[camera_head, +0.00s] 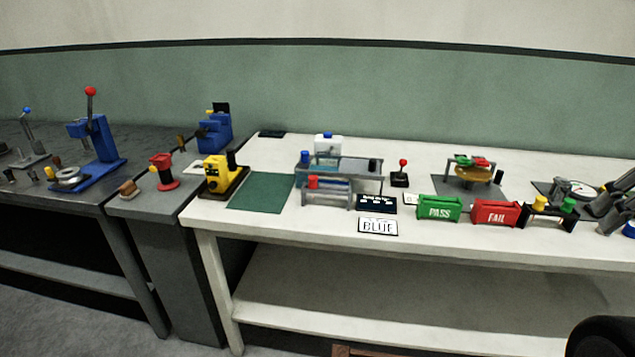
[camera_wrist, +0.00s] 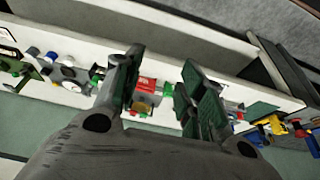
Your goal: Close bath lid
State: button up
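A grey-framed unit (camera_head: 328,198) with blue inside stands on the white bench, left of centre in the head view; it appears to be the bath. A flat grey top (camera_head: 360,167) extends to its right, with a white, blue-capped container behind. I cannot clearly tell which part is the lid or how far open it is. In the wrist view the unit seems mostly hidden behind the right finger. My gripper (camera_wrist: 161,60) has its two fingers spread, with nothing held between them. In the head view its dark fingers (camera_head: 615,204) appear at the right edge, far from the bath.
A green mat (camera_head: 262,192) and yellow device (camera_head: 221,174) lie left of the bath. A BLUE card (camera_head: 378,227), green PASS bin (camera_head: 439,208), red FAIL bin (camera_head: 496,213) and small red-knobbed lever (camera_head: 400,174) stand to its right. A grey bench (camera_head: 60,180) adjoins on the left.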

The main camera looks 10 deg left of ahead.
aim_at(348, 165)
jog(key=i+j, duration=0.7)
